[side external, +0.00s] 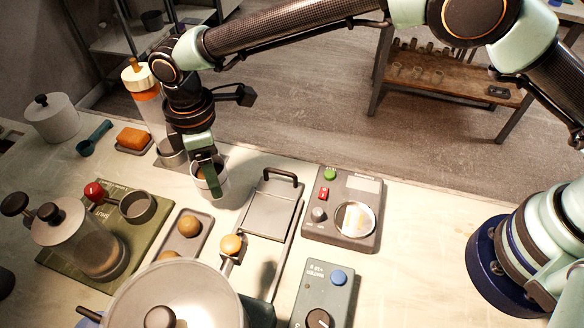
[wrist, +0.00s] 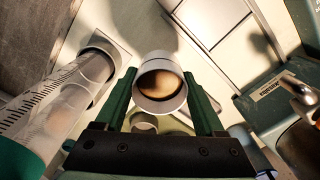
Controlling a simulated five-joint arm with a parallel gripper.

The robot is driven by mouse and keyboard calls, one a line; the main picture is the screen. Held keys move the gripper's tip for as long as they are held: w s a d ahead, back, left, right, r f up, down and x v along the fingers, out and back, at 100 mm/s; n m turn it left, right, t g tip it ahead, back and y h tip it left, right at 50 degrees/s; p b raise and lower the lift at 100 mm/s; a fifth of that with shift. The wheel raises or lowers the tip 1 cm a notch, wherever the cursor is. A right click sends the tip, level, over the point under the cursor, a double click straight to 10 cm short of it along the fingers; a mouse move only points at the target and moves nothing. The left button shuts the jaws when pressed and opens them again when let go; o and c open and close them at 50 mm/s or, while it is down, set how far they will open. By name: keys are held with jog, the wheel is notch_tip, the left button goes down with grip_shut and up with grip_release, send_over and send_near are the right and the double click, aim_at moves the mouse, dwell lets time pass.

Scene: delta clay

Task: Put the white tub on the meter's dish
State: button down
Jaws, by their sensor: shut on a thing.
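The white tub (side external: 222,182) is between the fingers of my gripper (side external: 209,186), left of centre in the side view. My gripper is shut on it. In the wrist view the tub (wrist: 160,103) shows its open mouth and something brown inside, with a green finger on each side. The tub looks roughly upright; I cannot tell how far it is above the table. The meter (side external: 371,196) is a dark grey box right of the tub, with a green button, a red switch and a small display. Its round, shiny dish (side external: 355,218) looks empty.
A grey tray with a black handle (side external: 270,210) lies between the tub and the meter. A clear cylinder with an orange band (side external: 147,95) stands behind my gripper. A large lidded pot (side external: 175,295) and a blue-button box (side external: 325,290) are at the front.

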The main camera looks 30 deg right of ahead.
jog(key=shift+f, duration=2.25)
grip_release()
jog(key=shift+f, duration=0.15)
